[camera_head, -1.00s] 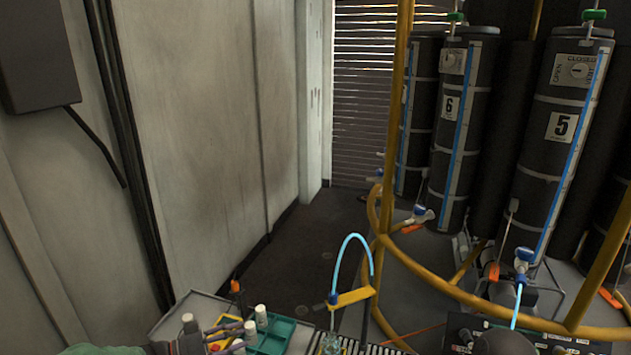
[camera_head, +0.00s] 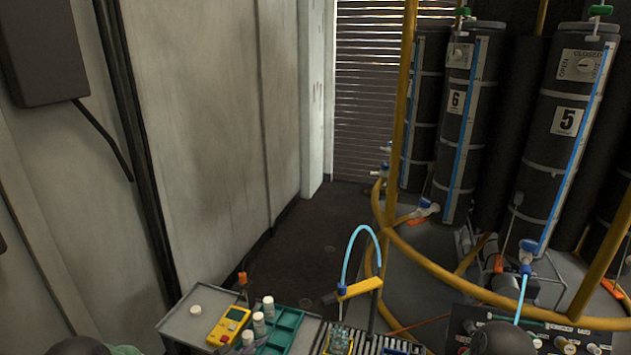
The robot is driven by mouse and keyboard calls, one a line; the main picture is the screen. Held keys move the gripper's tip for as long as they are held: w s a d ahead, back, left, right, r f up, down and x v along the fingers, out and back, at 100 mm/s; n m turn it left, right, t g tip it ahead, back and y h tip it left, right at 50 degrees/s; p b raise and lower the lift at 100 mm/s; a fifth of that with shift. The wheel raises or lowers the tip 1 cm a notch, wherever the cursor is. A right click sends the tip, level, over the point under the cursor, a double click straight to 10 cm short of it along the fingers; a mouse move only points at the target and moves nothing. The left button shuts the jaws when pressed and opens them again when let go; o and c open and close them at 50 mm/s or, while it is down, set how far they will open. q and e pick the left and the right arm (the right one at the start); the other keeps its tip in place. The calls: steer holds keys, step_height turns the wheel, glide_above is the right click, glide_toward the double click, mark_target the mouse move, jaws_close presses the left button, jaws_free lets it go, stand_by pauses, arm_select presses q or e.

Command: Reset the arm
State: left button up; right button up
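Neither gripper shows clearly in the head view. A dark rounded part with a green edge shows at the bottom left, probably of my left arm, but no fingers can be made out there. A dark rounded part at the bottom right may belong to my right arm; no gripper shows with it. A grey tray (camera_head: 176,326) at the bottom holds a yellow device (camera_head: 229,325), several small white-capped bottles (camera_head: 268,306) and a green compartment tray (camera_head: 288,322). A white round cap or bottle top (camera_head: 196,310) stands apart on the left of the grey tray.
Right of the tray are a roller strip (camera_head: 375,344), a glass-like container (camera_head: 340,341) and a yellow-clamped blue tube (camera_head: 361,288). Yellow rails (camera_head: 437,266) surround black cylinders numbered 6 (camera_head: 457,101) and 5 (camera_head: 568,121). Walls close the left; floor (camera_head: 322,236) behind is clear.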

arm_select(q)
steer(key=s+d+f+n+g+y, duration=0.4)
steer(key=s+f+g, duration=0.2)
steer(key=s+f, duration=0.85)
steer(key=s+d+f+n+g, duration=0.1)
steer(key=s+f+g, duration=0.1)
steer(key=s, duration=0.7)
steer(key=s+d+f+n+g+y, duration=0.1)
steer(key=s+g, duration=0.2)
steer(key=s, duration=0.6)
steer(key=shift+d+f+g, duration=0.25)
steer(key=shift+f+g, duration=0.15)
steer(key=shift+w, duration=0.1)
